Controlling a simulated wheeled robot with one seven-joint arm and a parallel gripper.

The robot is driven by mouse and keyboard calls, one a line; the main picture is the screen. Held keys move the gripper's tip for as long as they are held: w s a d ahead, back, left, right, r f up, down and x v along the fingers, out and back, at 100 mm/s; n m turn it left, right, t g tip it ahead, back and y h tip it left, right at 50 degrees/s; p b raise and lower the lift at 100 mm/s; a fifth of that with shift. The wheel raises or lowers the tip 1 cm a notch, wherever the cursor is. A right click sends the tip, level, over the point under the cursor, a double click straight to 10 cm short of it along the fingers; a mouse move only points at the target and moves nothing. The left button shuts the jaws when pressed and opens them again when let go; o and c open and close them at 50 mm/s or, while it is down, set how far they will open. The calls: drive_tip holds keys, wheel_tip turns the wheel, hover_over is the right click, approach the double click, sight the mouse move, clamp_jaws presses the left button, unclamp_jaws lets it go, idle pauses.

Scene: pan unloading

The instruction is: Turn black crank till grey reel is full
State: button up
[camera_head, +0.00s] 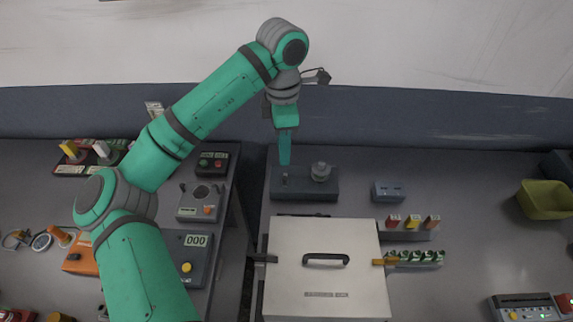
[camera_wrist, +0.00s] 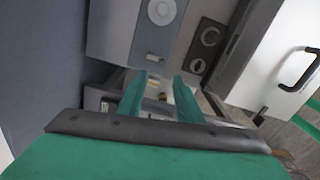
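A dark block (camera_head: 318,190) stands at the back of the bench and carries a round grey part (camera_head: 320,171), which looks like the grey reel. In the wrist view the round part (camera_wrist: 162,12) shows as a pale disc, with a small knob (camera_wrist: 153,57) on the same panel. I cannot clearly make out a black crank; a small dark piece (camera_head: 285,178) sits on the block's left end. My gripper (camera_head: 285,162) points down just above that left end. In the wrist view its two fingers (camera_wrist: 160,78) are apart with nothing between them.
A pale box (camera_head: 325,285) with a black handle (camera_head: 326,259) stands in front of the block. A blue-grey box (camera_head: 389,192) is to the right, and a green bin (camera_head: 545,200) is at far right. Control boxes (camera_head: 200,202) are on the left bench, beyond a gap.

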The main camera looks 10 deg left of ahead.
sight(285, 178)
drive_tip(key=f, duration=0.9)
drive_tip(key=shift+s+d, duration=0.25)
drive_tip(key=shift+s, duration=0.05)
drive_tip(key=shift+w+f, duration=0.1)
drive_tip(key=shift+f, duration=0.6)
clamp_jaws()
